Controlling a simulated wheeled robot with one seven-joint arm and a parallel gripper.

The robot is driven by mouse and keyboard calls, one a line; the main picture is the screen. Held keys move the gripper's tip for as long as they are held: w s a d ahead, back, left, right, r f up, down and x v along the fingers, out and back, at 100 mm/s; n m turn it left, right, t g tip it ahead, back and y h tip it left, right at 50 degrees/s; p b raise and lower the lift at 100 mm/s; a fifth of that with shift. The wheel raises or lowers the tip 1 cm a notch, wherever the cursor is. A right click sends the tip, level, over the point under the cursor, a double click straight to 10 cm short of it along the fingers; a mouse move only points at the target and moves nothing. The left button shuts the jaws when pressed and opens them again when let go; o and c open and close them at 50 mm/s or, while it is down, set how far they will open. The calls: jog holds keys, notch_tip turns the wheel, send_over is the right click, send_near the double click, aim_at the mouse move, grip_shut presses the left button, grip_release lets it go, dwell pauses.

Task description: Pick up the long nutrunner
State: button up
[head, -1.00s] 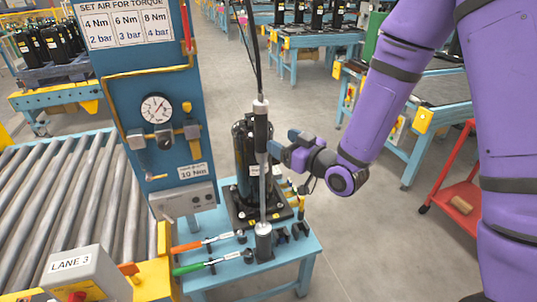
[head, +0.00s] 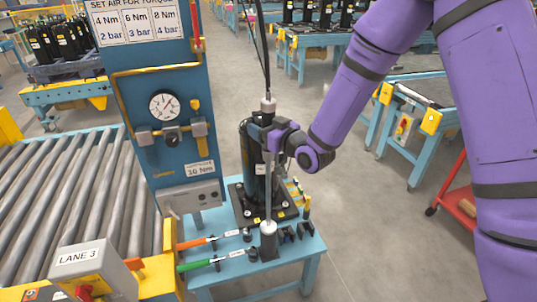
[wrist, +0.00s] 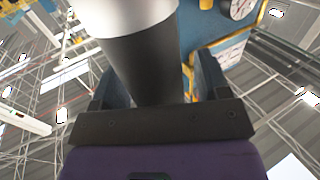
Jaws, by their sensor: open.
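The long nutrunner (head: 268,190) stands upright on the blue table, its thin grey shaft down in a dark holder with a pale top (head: 268,236). Its pale upper end (head: 268,104) has hoses running up from it. My gripper (head: 270,138) is at the dark grip section below that end and covers part of it. In the wrist view the nutrunner's dark grip (wrist: 146,68) lies between the two open fingers (wrist: 155,88), close to the palm. The fingers are on either side of it; the head view does not show whether they touch.
A black compressor (head: 250,160) stands on a dark base right behind the nutrunner. An orange-handled wrench (head: 200,241) and a green-handled wrench (head: 200,263) lie at the table's left. A blue panel with a gauge (head: 164,105) rises at left, beside a roller conveyor (head: 75,190).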

jog(key=shift+w+a, duration=0.1)
jog(key=shift+c, duration=0.2)
grip_shut()
jog(key=shift+r, duration=0.15)
